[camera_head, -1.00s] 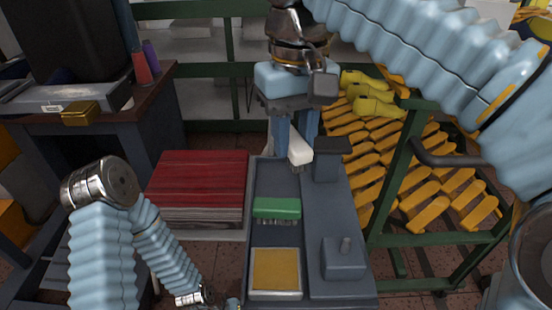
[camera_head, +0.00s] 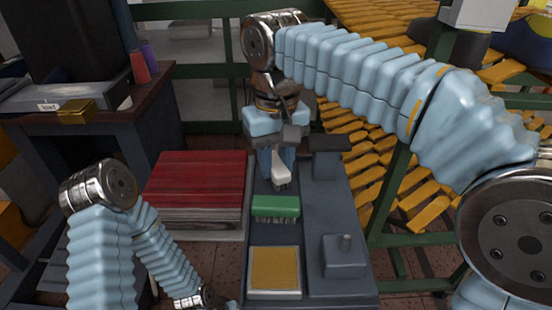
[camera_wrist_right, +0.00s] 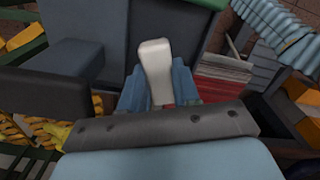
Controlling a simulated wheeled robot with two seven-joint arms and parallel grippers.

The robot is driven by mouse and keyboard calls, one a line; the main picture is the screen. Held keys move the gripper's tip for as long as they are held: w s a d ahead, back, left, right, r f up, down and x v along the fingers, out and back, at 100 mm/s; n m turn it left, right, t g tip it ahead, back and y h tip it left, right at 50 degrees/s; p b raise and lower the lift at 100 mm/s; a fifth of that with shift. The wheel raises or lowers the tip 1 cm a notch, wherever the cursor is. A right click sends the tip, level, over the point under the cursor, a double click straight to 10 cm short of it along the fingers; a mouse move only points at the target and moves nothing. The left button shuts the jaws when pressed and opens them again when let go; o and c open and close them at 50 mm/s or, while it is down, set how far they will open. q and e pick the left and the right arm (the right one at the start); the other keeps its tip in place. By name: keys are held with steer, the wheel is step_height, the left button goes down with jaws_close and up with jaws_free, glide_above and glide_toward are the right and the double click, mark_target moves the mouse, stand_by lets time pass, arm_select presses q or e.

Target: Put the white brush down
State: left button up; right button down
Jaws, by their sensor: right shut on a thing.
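The white brush (camera_head: 281,168) is held in my right gripper (camera_head: 276,160), which is shut on it. In the head view it hangs over the far part of the grey tray bench (camera_head: 326,225), its bristles pointing down, just behind the green brush. In the right wrist view the white brush (camera_wrist_right: 156,70) sticks out between the blue fingers. I cannot tell whether its bristles touch the bench surface. My left arm comes in at the lower left; its gripper (camera_head: 212,300) is mostly cut off at the bottom edge.
A green brush (camera_head: 275,207) lies in the bench's middle. A yellow pad in a frame (camera_head: 274,268) is at its near end. A grey block with a peg (camera_head: 343,258) and a post (camera_head: 327,158) stand right. A red-topped stack (camera_head: 197,180) is left; a rack of yellow lasts (camera_head: 428,205) is right.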

mark_target(276, 163)
steer(key=c, duration=0.8)
jaws_free()
steer(key=shift+f, duration=0.1)
steer(key=shift+r, duration=0.35)
step_height(276, 163, up, 12)
steer(key=shift+f+p, duration=0.15)
steer(key=shift+p, duration=0.65)
